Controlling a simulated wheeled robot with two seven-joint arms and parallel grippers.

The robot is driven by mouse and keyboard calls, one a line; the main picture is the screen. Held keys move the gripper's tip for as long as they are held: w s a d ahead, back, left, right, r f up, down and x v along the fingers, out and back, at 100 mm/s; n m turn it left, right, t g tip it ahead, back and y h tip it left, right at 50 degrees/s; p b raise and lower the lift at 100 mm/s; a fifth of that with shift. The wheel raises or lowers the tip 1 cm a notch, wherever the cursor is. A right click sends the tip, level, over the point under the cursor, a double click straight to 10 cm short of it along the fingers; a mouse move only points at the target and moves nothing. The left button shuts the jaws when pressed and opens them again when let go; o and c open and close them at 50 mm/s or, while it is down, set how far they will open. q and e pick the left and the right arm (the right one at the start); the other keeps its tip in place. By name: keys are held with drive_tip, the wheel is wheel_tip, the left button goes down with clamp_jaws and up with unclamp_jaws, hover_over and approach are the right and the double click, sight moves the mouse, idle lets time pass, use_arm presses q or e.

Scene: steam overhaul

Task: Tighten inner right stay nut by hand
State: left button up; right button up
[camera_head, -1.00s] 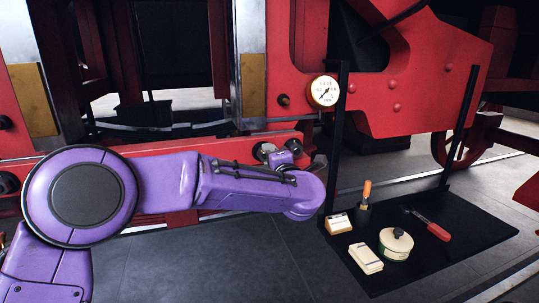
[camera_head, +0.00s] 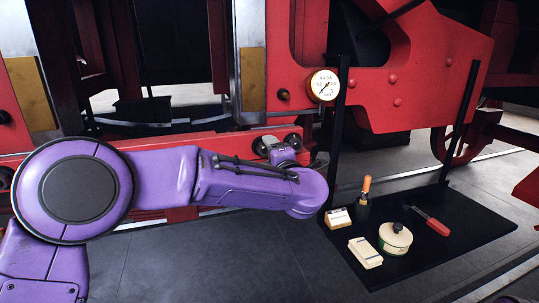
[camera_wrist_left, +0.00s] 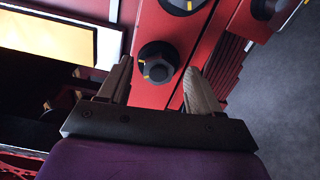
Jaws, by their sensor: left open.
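A dark hex nut (camera_wrist_left: 158,62) with a yellow mark sits on the red beam in the left wrist view. It lies between and just beyond the fingertips of my left gripper (camera_wrist_left: 160,82), which is open and empty. In the head view my left arm reaches in from the left to the red beam. Dark round nuts show there at its wrist (camera_head: 293,139); the gripper's fingers are hidden. I cannot tell which nut is the inner right one. My right gripper is not in view.
A black board (camera_head: 420,255) on the floor at right holds a round tin (camera_head: 395,238), pale blocks (camera_head: 365,252), a red-handled tool (camera_head: 435,226) and an orange-handled tool (camera_head: 366,188).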

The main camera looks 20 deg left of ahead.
use_arm(q)
drive_tip(key=b+v, duration=0.2)
drive_tip(key=v, duration=0.7)
drive_tip(key=shift+s+d+b, duration=0.2)
drive_tip(key=shift+b, duration=0.2)
